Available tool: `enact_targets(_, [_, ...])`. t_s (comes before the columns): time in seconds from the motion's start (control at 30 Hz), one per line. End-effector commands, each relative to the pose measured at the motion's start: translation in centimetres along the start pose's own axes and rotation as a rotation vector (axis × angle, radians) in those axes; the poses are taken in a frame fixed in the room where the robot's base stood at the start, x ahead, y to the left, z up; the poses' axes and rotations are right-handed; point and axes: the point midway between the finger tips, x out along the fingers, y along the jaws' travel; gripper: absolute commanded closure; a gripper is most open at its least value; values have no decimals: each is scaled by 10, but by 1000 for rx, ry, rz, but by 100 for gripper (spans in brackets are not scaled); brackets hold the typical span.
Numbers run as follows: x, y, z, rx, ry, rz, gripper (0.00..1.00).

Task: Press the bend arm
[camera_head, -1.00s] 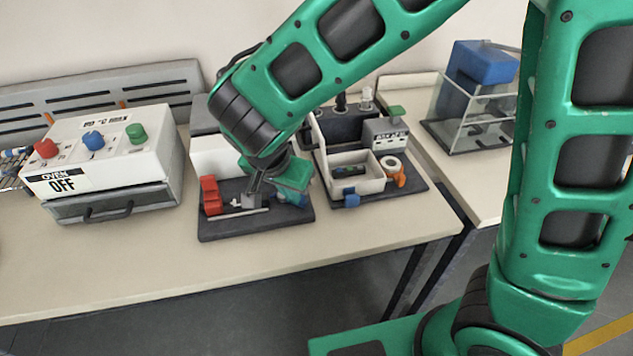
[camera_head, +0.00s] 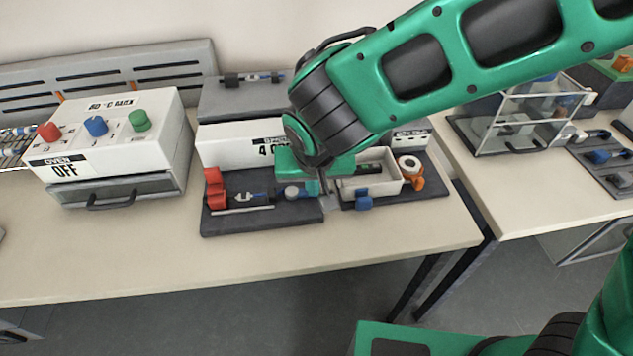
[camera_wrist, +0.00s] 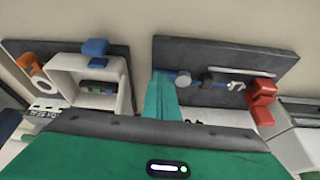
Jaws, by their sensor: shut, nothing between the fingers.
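The bending station is a dark base (camera_head: 222,224) with a red block (camera_head: 214,188) at its left end, a pale bar (camera_head: 240,211) along the front and a small blue-and-white knob (camera_head: 292,192). I cannot tell for certain which part is the bend arm. My gripper (camera_head: 327,198) points down at the base's right end, close to the white tray, shut and empty. Whether it touches anything is unclear. In the wrist view a green finger (camera_wrist: 162,95) reaches beside the knob (camera_wrist: 183,79), with the red block (camera_wrist: 262,98) on the right.
A white tray (camera_head: 391,184) with a blue tab (camera_head: 364,203) and an orange tape dispenser (camera_head: 415,181) stand right of my gripper. The oven (camera_head: 98,150), marked OFF, is on the left. A clear-walled box (camera_head: 500,140) stands on the right table. The table front is bare.

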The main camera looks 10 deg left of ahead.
Motion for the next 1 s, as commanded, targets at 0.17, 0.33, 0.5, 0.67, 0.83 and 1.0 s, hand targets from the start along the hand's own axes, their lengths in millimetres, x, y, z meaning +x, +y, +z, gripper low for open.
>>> enact_targets(0.17, [1, 0, -2, -1, 0, 0, 100])
enact_targets(0.33, [1, -1, -3, -2, 1, -1, 100])
enact_targets(0.5, [1, -2, -2, -3, 0, -1, 100])
enact_targets(0.67, [1, -2, -2, -4, 0, -1, 100])
enact_targets(0.83, [0, -2, 0, -4, 0, -1, 100])
enact_targets(1.0, [-5, 0, 13, -7, 0, -2, 100])
